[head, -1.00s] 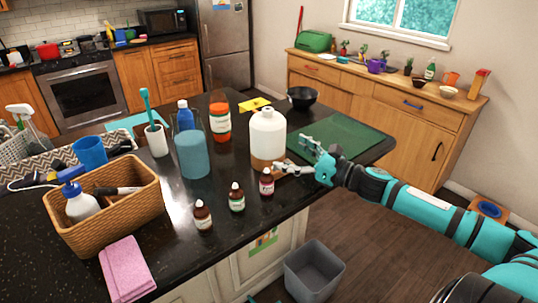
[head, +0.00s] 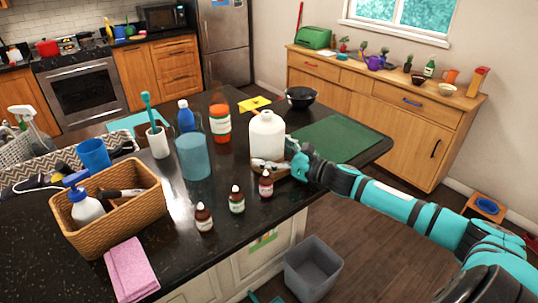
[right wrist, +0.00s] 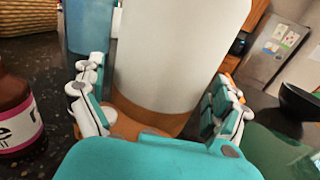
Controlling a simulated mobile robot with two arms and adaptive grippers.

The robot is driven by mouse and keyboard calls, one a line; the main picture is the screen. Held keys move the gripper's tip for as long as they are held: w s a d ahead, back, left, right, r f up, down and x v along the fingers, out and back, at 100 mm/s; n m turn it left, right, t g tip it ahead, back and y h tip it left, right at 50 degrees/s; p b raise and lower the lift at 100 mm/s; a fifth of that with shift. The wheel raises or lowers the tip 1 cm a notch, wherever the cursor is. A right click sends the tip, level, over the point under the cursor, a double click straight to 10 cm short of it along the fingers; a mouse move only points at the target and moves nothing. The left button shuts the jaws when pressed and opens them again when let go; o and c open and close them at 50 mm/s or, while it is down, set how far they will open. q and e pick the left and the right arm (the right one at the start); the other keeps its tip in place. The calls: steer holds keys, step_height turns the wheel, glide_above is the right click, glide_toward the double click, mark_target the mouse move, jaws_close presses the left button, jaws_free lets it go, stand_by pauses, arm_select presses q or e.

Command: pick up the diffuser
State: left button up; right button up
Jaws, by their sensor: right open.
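The diffuser (head: 267,135) is a white, rounded, bottle-like body on a wooden-brown base, upright on the dark counter. In the right wrist view the diffuser (right wrist: 180,50) fills the middle, with its top out of frame. My right gripper (head: 274,158) is low at the diffuser's near right side in the head view. In the right wrist view my right gripper (right wrist: 160,85) is open, with one finger on each side of the lower body and base. I cannot tell whether either finger touches it. My left gripper is not in view.
Several small brown bottles (head: 237,199) stand just in front. A wicker basket (head: 112,215) is further left.

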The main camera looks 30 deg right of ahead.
steer(key=c, duration=1.4)
steer(key=shift+r, duration=0.1)
steer(key=shift+c, duration=0.2)
steer(key=shift+r, duration=0.1)
